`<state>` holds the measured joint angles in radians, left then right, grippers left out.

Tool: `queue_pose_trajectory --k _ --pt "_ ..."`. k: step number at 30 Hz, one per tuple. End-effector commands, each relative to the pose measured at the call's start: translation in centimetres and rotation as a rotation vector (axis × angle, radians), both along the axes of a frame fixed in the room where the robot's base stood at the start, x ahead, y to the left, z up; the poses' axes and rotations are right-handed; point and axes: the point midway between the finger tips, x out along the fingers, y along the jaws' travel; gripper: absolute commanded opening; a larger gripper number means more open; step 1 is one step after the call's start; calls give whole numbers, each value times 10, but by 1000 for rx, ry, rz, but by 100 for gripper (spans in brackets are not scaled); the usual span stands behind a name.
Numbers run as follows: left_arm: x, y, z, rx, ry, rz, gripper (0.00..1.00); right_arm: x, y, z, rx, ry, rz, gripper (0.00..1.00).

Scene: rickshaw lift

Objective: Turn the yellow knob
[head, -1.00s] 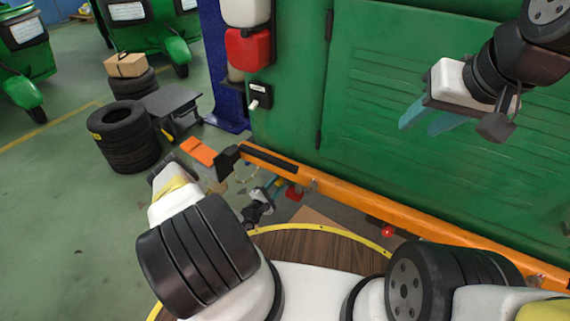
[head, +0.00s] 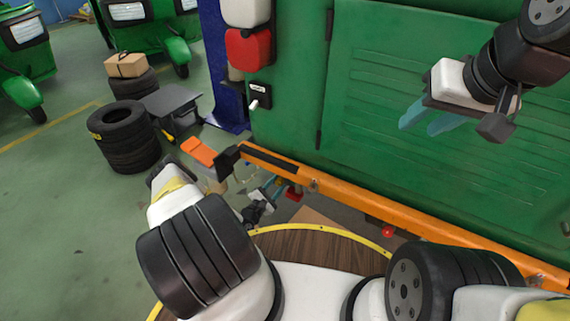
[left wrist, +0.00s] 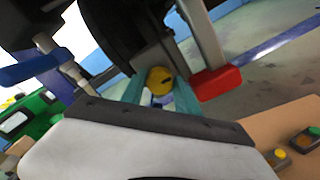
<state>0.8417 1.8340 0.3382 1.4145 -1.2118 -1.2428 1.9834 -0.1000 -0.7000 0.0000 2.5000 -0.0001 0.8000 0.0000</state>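The yellow knob (left wrist: 159,80) is round with a dark slot and sits on a dark block in the left wrist view. My left gripper (left wrist: 160,90) has one teal finger on each side of the knob. The fingers are very close to its edges; I cannot tell if they press on it. In the head view my left gripper (head: 270,190) is low, beside the orange rail, small and partly hidden by my arm. My right gripper (head: 426,118) is raised at the upper right, empty, its teal fingers apart, in front of the green panel.
A red part (left wrist: 216,82) is close to the right of the knob. The orange rail (head: 345,197) runs along the green vehicle body (head: 420,70). A tire stack (head: 125,140) and a dark table (head: 172,102) stand at the left.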

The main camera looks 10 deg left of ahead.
Motion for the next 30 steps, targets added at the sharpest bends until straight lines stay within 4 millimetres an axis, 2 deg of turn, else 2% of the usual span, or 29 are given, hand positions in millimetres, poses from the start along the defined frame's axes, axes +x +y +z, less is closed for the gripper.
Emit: queue_pose_trajectory --k 1,2,13,17,24,30 --pt "0 0 0 0 1 1 50 0 0 0 0 0 0 38" --pt "0 0 0 0 0 0 56 0 0 0 0 0 0 38" --pt "-3 1 1 0 -2 -1 56 0 0 0 0 0 0 38" --pt "-18 7 0 0 -1 1 56 0 0 0 0 0 0 38" --pt "-57 21 0 0 0 1 56 0 0 0 0 0 0 38" --pt "-72 26 0 0 -1 0 56 0 0 0 0 0 0 38"
